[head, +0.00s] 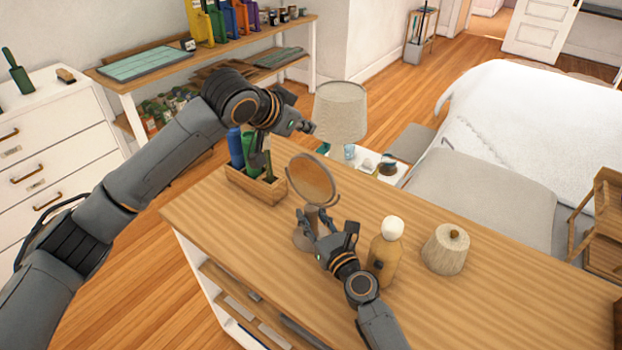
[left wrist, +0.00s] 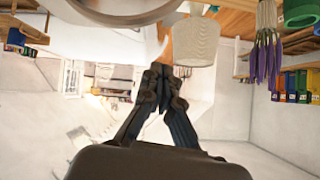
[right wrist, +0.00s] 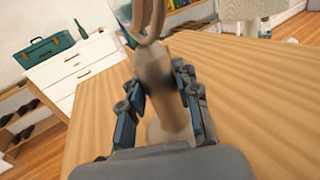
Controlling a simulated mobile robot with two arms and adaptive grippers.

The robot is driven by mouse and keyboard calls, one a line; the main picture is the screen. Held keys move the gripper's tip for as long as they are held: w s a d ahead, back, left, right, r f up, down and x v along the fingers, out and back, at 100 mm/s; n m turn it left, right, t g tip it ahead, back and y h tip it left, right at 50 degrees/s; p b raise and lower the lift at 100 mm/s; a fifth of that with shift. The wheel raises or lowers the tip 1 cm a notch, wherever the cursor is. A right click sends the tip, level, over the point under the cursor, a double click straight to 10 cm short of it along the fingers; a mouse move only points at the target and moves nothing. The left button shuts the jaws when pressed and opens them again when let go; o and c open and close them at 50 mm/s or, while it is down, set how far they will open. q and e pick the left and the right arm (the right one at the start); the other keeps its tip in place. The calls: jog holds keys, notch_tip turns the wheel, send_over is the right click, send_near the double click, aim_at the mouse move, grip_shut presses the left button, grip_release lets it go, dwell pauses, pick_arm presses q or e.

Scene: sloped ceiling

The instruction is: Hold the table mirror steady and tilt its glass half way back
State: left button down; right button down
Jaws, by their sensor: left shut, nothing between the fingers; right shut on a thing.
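The table mirror stands upright on the wooden table, with its round glass (head: 312,180) in a thin frame above a tan stem and base (head: 303,240). My right gripper (head: 316,214) is shut on the stem, below the glass. In the right wrist view its fingers lie on both sides of the stem (right wrist: 155,75), and the round frame (right wrist: 146,22) shows above. My left gripper (head: 306,128) is shut and empty, above and behind the glass, apart from it. In the left wrist view its fingertips (left wrist: 160,68) are together, with a round rim (left wrist: 110,12) at the top edge.
A wooden caddy (head: 249,187) with bottles stands left of the mirror. A bottle with a white cap (head: 384,256) and a ribbed cream object (head: 446,250) stand to the right. A lamp (head: 341,112) rises behind the table.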

pick_arm(q)
jog(key=s+r+n+g+y, duration=0.2)
jog(key=s+r+g+y, duration=0.15)
jog(key=s+g, duration=0.35)
notch_tip(320, 180, down, 8)
jog(key=y, duration=0.1)
jog(key=shift+s+a+f+t, duration=0.2)
jog(key=shift+s+a+t, duration=0.05)
jog(key=shift+s+t, duration=0.15)
jog(key=shift+w+d, duration=0.4)
jog(key=shift+w, duration=0.25)
pick_arm(e)
jog(key=shift+f, duration=0.1)
dwell(1.2)
pick_arm(q)
jog(key=shift+w+d+f, duration=0.3)
jog(key=shift+w+d, duration=0.2)
jog(key=shift+w, duration=0.1)
pick_arm(e)
jog(key=shift+s, duration=0.1)
dwell(1.1)
pick_arm(q)
send_near(310, 160)
jog(key=shift+w+d+r, duration=0.1)
jog(key=shift+d+r, duration=0.05)
jog(key=shift+r, duration=0.15)
dwell(1.3)
dwell(0.3)
